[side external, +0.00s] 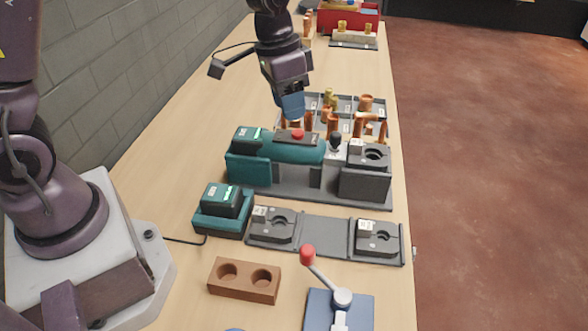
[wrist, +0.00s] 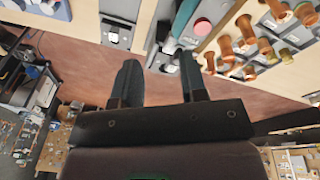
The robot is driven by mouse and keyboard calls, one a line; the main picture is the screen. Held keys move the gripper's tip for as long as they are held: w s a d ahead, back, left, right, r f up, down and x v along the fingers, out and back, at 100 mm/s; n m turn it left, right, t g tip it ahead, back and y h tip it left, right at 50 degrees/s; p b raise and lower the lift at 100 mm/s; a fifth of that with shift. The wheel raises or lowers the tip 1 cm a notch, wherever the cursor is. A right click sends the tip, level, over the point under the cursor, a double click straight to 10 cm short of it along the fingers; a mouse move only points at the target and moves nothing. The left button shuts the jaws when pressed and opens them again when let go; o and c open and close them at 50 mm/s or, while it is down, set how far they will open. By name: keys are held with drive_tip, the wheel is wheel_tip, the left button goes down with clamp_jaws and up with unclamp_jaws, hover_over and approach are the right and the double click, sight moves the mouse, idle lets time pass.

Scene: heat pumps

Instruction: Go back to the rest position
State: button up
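My gripper (side external: 291,106) hangs above the bench, behind the teal tool (side external: 292,147) with a red button in the side external view. In the wrist view my gripper (wrist: 159,62) has its two dark fingers apart with nothing between them. The teal tool rests in a grey stand (side external: 330,186). In the wrist view part of the tool (wrist: 186,16) shows beyond the fingertips. I cannot tell the exact gap between gripper and tool in the side external view.
A tray of copper fittings (side external: 369,104) lies behind the tool. In front are a teal battery charger (side external: 222,222), a grey plate with two jaw blocks (side external: 325,240), a brown two-hole block (side external: 243,288) and a red-knobbed lever (side external: 308,254). The far bench middle is clear.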

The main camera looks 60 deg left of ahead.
drive_tip(key=s+a+r+n+t, duration=0.1)
drive_tip(key=s+r+t, duration=0.1)
drive_tip(key=s+r, duration=0.4)
drive_tip(key=s+r+n+t+y, duration=0.1)
drive_tip(key=s+r, duration=0.5)
drive_tip(key=s, duration=0.6)
drive_tip(key=shift+s+a+r+n+t, duration=0.4)
drive_tip(key=shift+n+t, duration=0.1)
drive_tip(key=shift+t, duration=0.1)
